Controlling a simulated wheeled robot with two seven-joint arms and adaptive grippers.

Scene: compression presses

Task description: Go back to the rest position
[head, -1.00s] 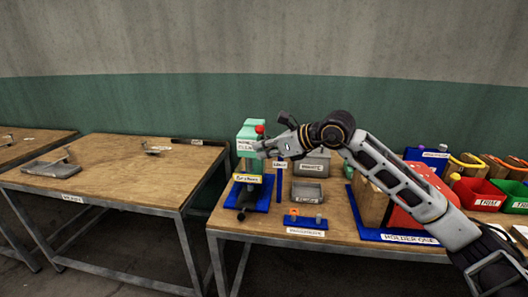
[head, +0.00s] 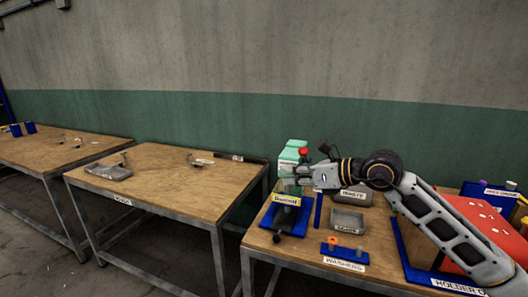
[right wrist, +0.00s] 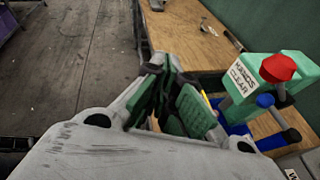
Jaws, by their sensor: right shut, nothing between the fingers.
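My right gripper (head: 298,177) is beside the green press (head: 289,152) on the right-hand table, in front of its upper part in the head view. In the right wrist view the gripper (right wrist: 172,75) has its dark green fingers together, with nothing held. The press (right wrist: 297,62) there stands to the right of the fingers, with a red knob (right wrist: 278,68) and a "HANDS CLEAR" label. I cannot tell whether the gripper touches the press. My left gripper is not in view.
The right-hand table also holds a grey tray (head: 347,221), a blue washer holder (head: 344,254) and a red box (head: 478,232). The middle table (head: 160,187) is mostly clear. Bare floor (right wrist: 75,60) shows left of the gripper in the wrist view.

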